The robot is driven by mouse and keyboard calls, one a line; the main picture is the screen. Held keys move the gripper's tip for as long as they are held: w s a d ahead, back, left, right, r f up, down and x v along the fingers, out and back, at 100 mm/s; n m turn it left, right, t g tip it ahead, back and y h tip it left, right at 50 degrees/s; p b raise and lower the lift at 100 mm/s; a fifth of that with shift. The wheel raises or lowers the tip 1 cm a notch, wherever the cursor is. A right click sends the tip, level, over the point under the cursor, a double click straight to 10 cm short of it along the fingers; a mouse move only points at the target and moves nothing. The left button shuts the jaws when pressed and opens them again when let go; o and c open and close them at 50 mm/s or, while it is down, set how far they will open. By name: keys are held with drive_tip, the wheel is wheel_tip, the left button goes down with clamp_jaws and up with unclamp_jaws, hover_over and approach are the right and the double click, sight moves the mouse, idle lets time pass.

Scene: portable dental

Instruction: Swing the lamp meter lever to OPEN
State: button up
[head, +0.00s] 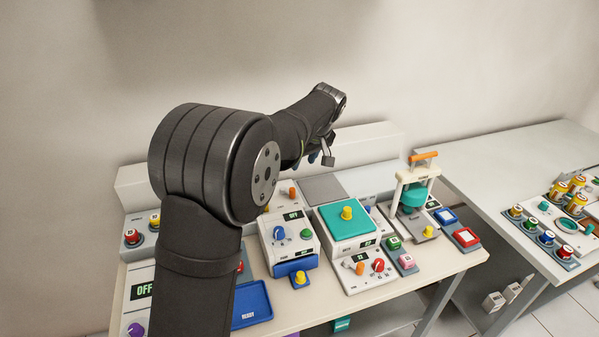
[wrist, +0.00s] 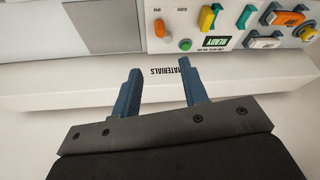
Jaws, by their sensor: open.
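My gripper (wrist: 160,68) is open and empty in the wrist view, its two blue fingers over the white ledge marked MATERIALS. Just beyond the fingertips is a white panel (wrist: 193,58) with a READY display and small labels, apparently open and closed, by a red-orange lever knob (wrist: 160,28). This looks like the lamp meter lever, but its name is not readable. The fingers are apart from the knob. In the head view my gripper (head: 322,157) hangs over the back of the bench, partly hidden by my wrist; I cannot pick out the lever there.
A green button (wrist: 185,45), a yellow-green switch (wrist: 210,18) and an orange handle (wrist: 286,18) lie near the knob. A bare grey plate (wrist: 104,24) is to its left. In the head view, a teal-topped box (head: 340,222) and a white press (head: 412,190) stand on the crowded bench.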

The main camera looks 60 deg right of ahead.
sight(292, 189)
drive_tip(key=v, duration=0.2)
drive_tip(key=shift+s+r, duration=0.1)
drive_tip(key=shift+r, duration=0.2)
drive_tip(key=x, duration=1.7)
drive_tip(key=shift+f, duration=0.3)
drive_tip(key=shift+f, duration=0.1)
drive_tip(key=shift+a+m+h, duration=0.3)
drive_tip(key=shift+a+m, duration=0.1)
drive_tip(key=shift+m, duration=0.4)
drive_tip(key=shift+w+a+m+g, duration=0.15)
drive_tip(key=shift+w+m+g, duration=0.1)
drive_tip(key=shift+m, duration=0.3)
drive_tip(key=shift+w+a+m+g, duration=0.15)
drive_tip(key=shift+m+g, duration=0.1)
drive_tip(key=shift+m, duration=0.3)
idle(0.4)
